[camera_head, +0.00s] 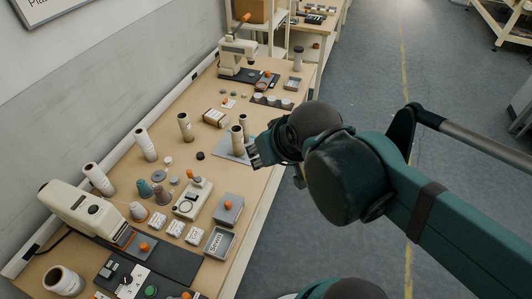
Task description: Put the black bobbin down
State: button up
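My gripper (254,152) reaches in from the right, over the table's right edge. It is beside a grey mat (228,147) and close to two upright tan rolls, a nearer one (237,140) and a farther one (244,124). The fingers are small and dark, and my wrist hides part of them. I cannot see whether they are open or hold anything. A small black round piece (200,156) sits on the bare tabletop left of the mat, apart from my gripper. It is too small to tell if it is the black bobbin. No other bobbin shows clearly in my gripper.
Several rolls stand along the left side. Bare tabletop shows around the mat.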

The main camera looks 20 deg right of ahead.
jog(key=shift+o, duration=0.5)
jog(key=m+g+h, duration=0.2)
jog(key=m+g, duration=0.5)
jog(key=m, duration=1.1)
send_over(198, 155)
notch_tip(198, 155, down, 23)
jog(key=shift+a+f+b, duration=0.15)
jog(key=shift+f+b, duration=0.2)
jog(key=shift+f, duration=0.3)
jog(key=shift+f, duration=1.25)
